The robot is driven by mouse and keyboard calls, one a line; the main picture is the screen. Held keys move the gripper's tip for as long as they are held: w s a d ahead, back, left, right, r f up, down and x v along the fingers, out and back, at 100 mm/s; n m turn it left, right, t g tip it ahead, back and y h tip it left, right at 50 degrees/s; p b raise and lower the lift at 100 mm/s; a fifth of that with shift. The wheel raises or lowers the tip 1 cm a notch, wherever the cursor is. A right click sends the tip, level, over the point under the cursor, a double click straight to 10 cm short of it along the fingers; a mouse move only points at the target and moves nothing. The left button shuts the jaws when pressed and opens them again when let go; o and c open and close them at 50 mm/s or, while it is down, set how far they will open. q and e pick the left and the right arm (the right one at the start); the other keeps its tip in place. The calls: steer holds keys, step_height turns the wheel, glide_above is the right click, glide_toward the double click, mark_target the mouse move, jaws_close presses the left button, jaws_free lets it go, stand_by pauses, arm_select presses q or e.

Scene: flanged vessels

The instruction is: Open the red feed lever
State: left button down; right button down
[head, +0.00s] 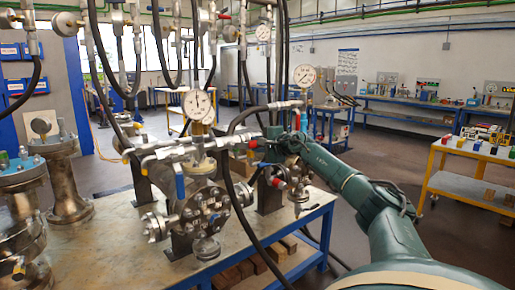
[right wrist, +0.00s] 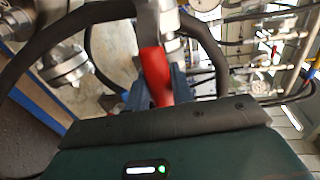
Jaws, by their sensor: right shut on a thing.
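The red feed lever (right wrist: 153,66) shows large in the right wrist view, between the blue fingers of my right gripper (right wrist: 157,90), which is shut on it. The lever meets a metal valve body just beyond the fingers. In the head view, a bit of red (head: 255,143) shows at the tip of my right gripper (head: 264,144), at the right end of the pipework above the flanged vessel (head: 205,210). The fingers are small and partly hidden there. My left gripper is not in view.
A blue lever (head: 180,187) hangs on the vessel's near side. Black hoses (head: 232,190) loop close around the right gripper. Pressure gauges (head: 198,104) stand above the pipework. The metal bench top (head: 110,240) is bare at front left. A yellow cart (head: 465,185) stands at right.

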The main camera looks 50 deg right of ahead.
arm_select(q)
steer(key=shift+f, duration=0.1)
arm_select(e)
steer(key=shift+r+n, duration=0.3)
steer(key=shift+r, duration=0.05)
steer(key=c, duration=1.3)
jaws_free()
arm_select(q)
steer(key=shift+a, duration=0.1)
arm_select(e)
steer(key=shift+o, duration=0.2)
steer(key=shift+f, duration=0.1)
steer(key=shift+s+b, duration=0.3)
steer(key=shift+s, duration=0.2)
arm_select(q)
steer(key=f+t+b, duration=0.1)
steer(key=b, duration=0.3)
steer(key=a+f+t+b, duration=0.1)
steer(key=b, duration=0.4)
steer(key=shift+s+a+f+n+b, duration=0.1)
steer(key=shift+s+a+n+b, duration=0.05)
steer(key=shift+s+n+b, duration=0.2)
arm_select(e)
steer(key=v, duration=1.2)
steer(key=shift+a+r, duration=0.2)
